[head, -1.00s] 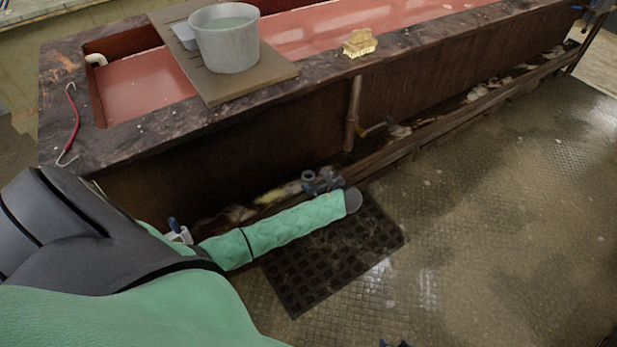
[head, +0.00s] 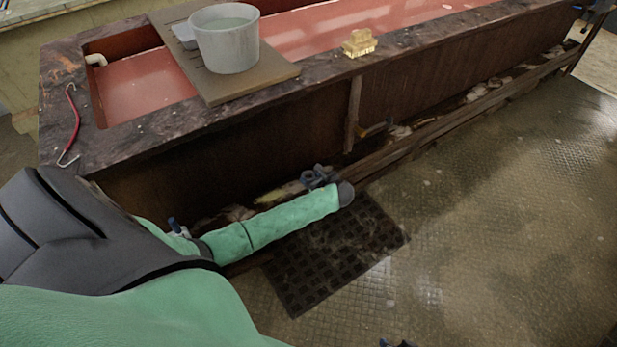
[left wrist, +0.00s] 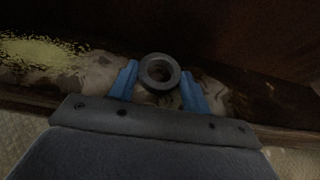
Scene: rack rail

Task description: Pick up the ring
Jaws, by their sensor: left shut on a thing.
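The ring is a thick dark grey band with a round hole. In the left wrist view the ring (left wrist: 147,83) sits between the two blue fingers of my left gripper (left wrist: 160,88), which is shut on it. In the head view the ring (head: 307,179) shows small beside my left gripper (head: 318,177), by the ledge at the foot of the long trough; the forearm partly covers the spot. A dark and blue tip at the bottom edge looks like my right gripper (head: 396,343); its jaws cannot be made out.
The wooden trough wall (head: 240,150) stands close behind the left gripper, with a littered wooden ledge (head: 440,125) along its foot. A bucket (head: 228,45) on a board, a yellow brush (head: 359,43) and a red hooked cord (head: 74,125) lie above. A dark grid mat (head: 320,262) lies on open floor.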

